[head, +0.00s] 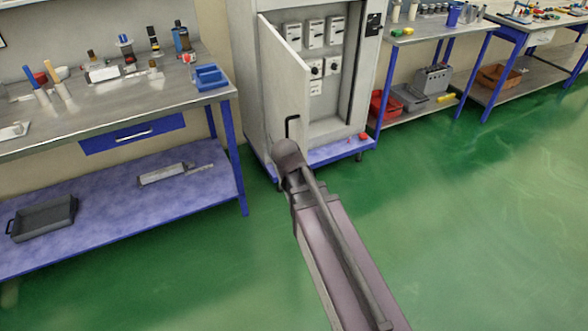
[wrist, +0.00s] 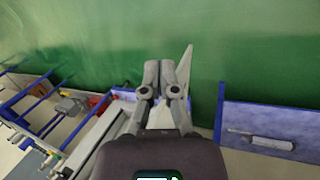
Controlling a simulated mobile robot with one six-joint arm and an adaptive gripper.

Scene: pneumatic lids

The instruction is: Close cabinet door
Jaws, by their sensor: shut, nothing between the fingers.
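The grey cabinet (head: 366,75) stands against the wall in the head view, with its front open. Its pale door (head: 283,75) is swung out to the left, with a dark handle (head: 288,125) low on its free edge. My arm reaches up to the lower part of the door, and its end hides my fingers in that view. In the wrist view my gripper (wrist: 165,72) is shut and empty. A pale pointed panel (wrist: 186,65), probably the door, shows right beside and behind the right finger. Whether they touch I cannot tell.
A workbench with a blue lower shelf (head: 130,205) stands left of the cabinet. Another bench with a red bin (head: 383,105) below stands to the right. A small red object (head: 362,137) lies on the cabinet's blue base. The green floor (head: 470,230) in front is clear.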

